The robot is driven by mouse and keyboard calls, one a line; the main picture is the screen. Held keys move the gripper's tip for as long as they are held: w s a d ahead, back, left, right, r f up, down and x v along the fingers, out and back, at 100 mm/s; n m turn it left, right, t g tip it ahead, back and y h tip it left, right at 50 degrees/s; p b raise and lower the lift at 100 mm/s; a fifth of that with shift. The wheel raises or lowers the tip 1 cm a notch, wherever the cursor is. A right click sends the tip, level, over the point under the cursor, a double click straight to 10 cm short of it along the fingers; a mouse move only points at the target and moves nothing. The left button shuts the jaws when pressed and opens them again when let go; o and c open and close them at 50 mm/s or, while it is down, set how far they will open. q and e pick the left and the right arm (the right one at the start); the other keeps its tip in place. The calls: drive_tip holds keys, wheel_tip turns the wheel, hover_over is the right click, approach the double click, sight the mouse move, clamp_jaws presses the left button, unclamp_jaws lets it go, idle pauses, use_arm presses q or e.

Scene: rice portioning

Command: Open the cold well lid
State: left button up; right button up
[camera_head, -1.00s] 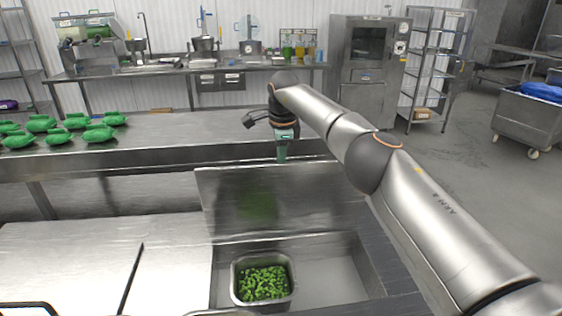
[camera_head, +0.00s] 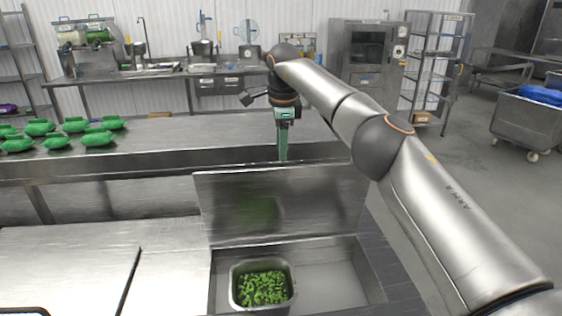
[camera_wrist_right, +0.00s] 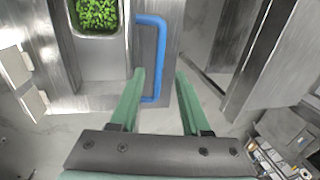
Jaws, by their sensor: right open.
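The cold well lid (camera_head: 300,205) stands raised at the back of the well in the head view, its metal inner face toward me. The cold well (camera_head: 335,270) is uncovered in front of it, with a metal pan of green pieces (camera_head: 262,285) inside. My right gripper (camera_head: 283,158) is at the lid's top edge, fingers pointing down, partly behind it. In the right wrist view the right gripper (camera_wrist_right: 160,74) is open, and a blue handle (camera_wrist_right: 161,50) shows on the lid's outer side. The handle's lower end appears between the fingers; contact is unclear. My left gripper is out of view.
A counter (camera_head: 190,135) runs behind the lid, with several green bags (camera_head: 98,138) at its left. Flat metal covers (camera_head: 70,265) lie left of the well. A wheeled bin (camera_head: 530,120) stands far right. My right arm spans the right side.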

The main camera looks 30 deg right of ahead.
drive_tip(key=r, duration=0.2)
drive_tip(key=s+r, duration=0.1)
drive_tip(key=r, duration=0.2)
drive_tip(key=shift+a+r, duration=0.2)
drive_tip(key=shift+r, duration=0.15)
